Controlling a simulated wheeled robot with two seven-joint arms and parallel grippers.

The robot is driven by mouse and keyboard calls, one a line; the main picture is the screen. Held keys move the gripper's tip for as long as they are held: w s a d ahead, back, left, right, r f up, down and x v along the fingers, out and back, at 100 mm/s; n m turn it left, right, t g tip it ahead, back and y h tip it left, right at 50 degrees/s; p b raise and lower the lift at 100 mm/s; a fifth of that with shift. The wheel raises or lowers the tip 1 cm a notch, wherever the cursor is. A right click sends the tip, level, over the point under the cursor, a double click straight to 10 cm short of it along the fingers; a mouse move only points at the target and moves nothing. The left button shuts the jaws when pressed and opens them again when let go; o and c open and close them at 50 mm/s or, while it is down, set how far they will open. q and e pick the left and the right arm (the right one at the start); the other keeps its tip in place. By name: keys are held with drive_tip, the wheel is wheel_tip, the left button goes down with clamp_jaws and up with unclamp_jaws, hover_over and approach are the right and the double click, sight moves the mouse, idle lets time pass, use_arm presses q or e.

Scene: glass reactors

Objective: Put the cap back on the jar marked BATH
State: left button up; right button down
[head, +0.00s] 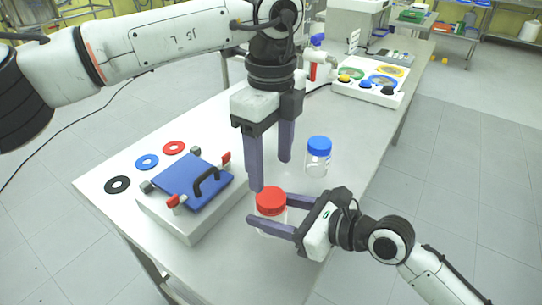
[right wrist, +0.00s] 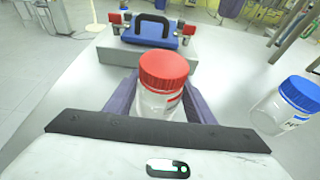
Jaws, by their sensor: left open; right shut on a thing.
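A clear jar (right wrist: 156,105) with a red cap (head: 270,201) stands near the table's front edge. In the right wrist view the red cap (right wrist: 164,69) sits on the jar's mouth; I cannot tell if it is tight. My right gripper (head: 268,212) is shut around the jar's body, below the cap. My left gripper (head: 271,174) is open and empty, pointing down just above and behind the red cap. A second clear jar (head: 317,164) with a blue cap (head: 319,144) stands apart to the right. The lettering on both jars is too small to read.
A grey box with a blue lid (head: 190,184), a black handle and red clamps stands left of the jar. Black, blue and red rings (head: 147,162) lie behind it. A white panel with coloured rings (head: 352,88) is at the back.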

sight(271, 196)
use_arm(q)
wheel_tip(271, 196, down, 8)
drive_tip(key=shift+r, duration=0.25)
drive_tip(key=shift+c, duration=0.4)
